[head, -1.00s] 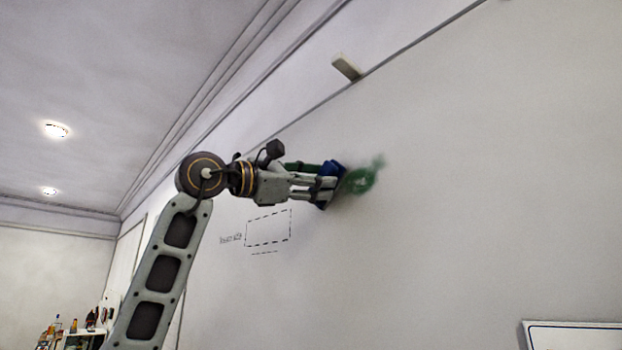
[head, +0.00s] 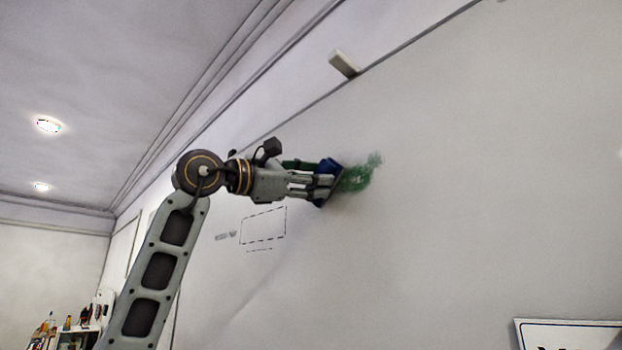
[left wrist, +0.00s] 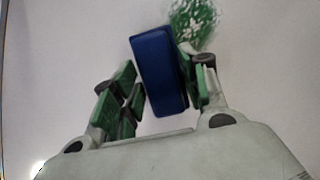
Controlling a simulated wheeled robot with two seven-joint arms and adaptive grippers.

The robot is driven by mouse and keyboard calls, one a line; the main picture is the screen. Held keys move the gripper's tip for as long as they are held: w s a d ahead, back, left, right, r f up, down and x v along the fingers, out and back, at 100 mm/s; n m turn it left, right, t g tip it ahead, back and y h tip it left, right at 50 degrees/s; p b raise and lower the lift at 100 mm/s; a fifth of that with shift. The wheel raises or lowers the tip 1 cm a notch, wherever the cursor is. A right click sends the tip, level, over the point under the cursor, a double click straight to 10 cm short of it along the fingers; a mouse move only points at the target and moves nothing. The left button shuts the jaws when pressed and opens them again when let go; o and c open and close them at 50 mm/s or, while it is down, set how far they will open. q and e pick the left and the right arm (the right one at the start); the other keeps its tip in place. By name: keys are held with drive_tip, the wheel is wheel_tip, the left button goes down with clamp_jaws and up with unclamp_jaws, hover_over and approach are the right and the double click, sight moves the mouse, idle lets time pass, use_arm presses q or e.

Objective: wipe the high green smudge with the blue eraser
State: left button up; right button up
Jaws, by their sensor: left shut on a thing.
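The green smudge (head: 360,176) is on the white wall board, right of the eraser in the head view. It also shows at the top of the left wrist view (left wrist: 194,24), speckled with white. The blue eraser (head: 328,172) is in my left gripper (head: 322,183), whose fingers are shut on it. In the left wrist view the blue eraser (left wrist: 157,70) sits between the green-padded fingers (left wrist: 155,85). The eraser is at the board close to the smudge's left edge; I cannot tell whether it presses on it. My right gripper is not in view.
A small pale block (head: 344,64) sits at the board's upper edge. A sign (head: 568,335) is at lower right, and a shelf with bottles (head: 75,335) at lower left. The board right of the smudge is clear.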

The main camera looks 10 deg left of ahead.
sight(329, 173)
use_arm(q)
drive_tip(key=shift+w+d, duration=0.25)
drive_tip(key=shift+w, duration=0.15)
idle(0.3)
drive_tip(key=shift+w+d+p, duration=0.15)
drive_tip(key=shift+w+p, duration=0.05)
drive_tip(key=shift+p, duration=0.15)
drive_tip(key=shift+s+d, duration=0.55)
drive_tip(key=shift+d, duration=0.15)
drive_tip(key=shift+s+d, duration=0.5)
drive_tip(key=shift+d, duration=0.2)
drive_tip(key=shift+d, duration=0.1)
drive_tip(key=shift+s+d+b, duration=0.2)
drive_tip(key=shift+s+d, duration=0.25)
drive_tip(key=shift+d, duration=0.25)
drive_tip(key=shift+s+d+b, duration=0.15)
drive_tip(key=shift+s+d, duration=0.25)
drive_tip(key=shift+d, duration=0.25)
drive_tip(key=shift+d, duration=0.1)
